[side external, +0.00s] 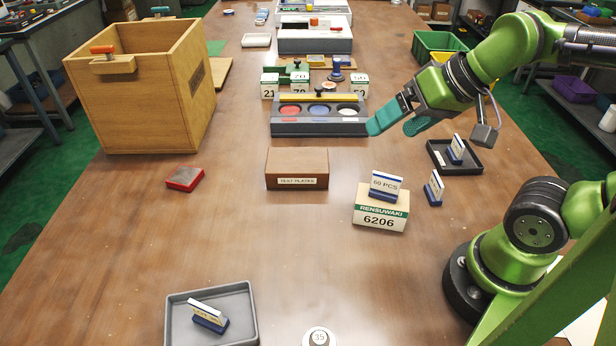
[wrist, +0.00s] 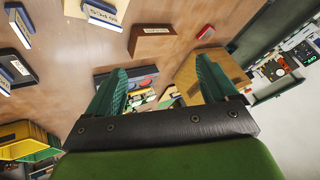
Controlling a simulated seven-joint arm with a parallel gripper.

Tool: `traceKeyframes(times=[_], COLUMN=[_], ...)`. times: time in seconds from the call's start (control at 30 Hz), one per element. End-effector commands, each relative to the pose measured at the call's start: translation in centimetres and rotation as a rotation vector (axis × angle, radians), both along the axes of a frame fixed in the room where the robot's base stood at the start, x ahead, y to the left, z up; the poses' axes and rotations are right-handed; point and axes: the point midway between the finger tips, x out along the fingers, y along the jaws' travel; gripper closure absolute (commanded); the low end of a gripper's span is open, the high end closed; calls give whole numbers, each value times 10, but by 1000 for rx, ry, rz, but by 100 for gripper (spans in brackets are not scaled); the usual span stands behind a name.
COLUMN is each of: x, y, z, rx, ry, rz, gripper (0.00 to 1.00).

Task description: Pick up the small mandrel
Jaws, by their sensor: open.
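My gripper (side external: 394,126) is open and empty, with its teal fingers apart, above the table just right of a grey rack with round wells. In the wrist view my gripper (wrist: 160,85) shows both fingers apart with nothing between them. No part is clearly marked as the small mandrel. A round part marked 35 (side external: 319,338) stands at the front edge, cut off by the frame. A blue knobbed part (side external: 336,74) stands behind the rack, and a green piece with a dark knob (side external: 297,69) is beside it. I cannot tell which is the mandrel.
The grey rack (side external: 290,128) has red, blue and white wells. A tall wooden box (side external: 130,110) stands left. A TEST PLATES block (side external: 297,168), a 6206 box (side external: 380,218) and a grey tray (side external: 180,332) stand nearer. The front middle table is mostly clear.

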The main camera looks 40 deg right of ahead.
Motion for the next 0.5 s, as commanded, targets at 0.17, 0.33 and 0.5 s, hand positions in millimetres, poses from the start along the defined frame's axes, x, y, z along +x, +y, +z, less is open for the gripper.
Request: traceKeyframes(times=[0.17, 0.33, 0.5], x=[3, -8, -51], y=[42, 130, 217], z=[-18, -42, -67], rx=[-43, -300, -596], ry=[91, 196, 200], rz=[174, 742, 1531], gripper=[14, 14, 14])
